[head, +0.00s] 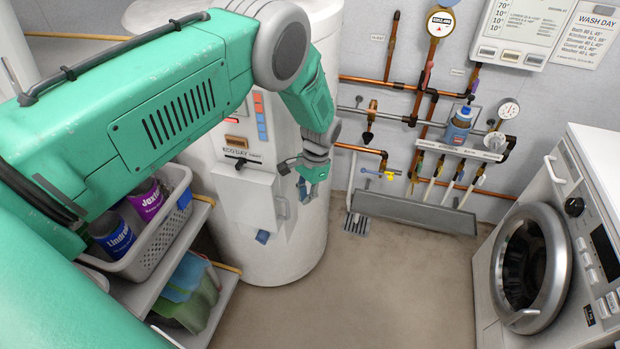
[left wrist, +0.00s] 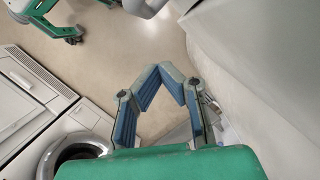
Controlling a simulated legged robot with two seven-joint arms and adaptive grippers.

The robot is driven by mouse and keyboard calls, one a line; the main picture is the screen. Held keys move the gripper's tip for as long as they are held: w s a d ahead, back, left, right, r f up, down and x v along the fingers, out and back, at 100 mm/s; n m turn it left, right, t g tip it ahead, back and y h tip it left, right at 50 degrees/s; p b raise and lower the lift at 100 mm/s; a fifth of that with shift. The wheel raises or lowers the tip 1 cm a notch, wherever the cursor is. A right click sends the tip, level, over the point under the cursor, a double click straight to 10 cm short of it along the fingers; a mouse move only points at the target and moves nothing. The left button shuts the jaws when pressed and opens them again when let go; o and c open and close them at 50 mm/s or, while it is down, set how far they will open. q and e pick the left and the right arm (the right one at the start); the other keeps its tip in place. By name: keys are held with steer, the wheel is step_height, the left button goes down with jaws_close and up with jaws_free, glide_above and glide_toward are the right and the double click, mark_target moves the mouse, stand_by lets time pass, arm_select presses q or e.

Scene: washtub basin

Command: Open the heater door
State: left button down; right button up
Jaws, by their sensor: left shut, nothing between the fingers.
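The heater (head: 305,240) is a large white cylinder standing behind my left arm in the head view. Its white square door (head: 245,200) is on the front, below a control panel, and looks shut. A pale bar handle (head: 283,208) is on the door's right side. My left gripper (head: 303,190) hangs just right of the door, close to the handle and apart from it. In the left wrist view its blue-padded fingers (left wrist: 161,70) come together at the tips with nothing between them. My right gripper is in neither view.
A shelf with a grey basket (head: 150,235) of bottles stands left of the heater. Copper pipes and valves (head: 430,120) line the back wall. A washing machine (head: 550,240) stands at the right. The floor (head: 400,290) between is clear.

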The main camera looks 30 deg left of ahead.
arm_select(q)
steer(key=s, duration=0.2)
steer(key=s+a+p, duration=0.1)
steer(key=shift+s+r, duration=0.2)
steer(key=shift+r, duration=0.1)
steer(key=shift+a, duration=0.1)
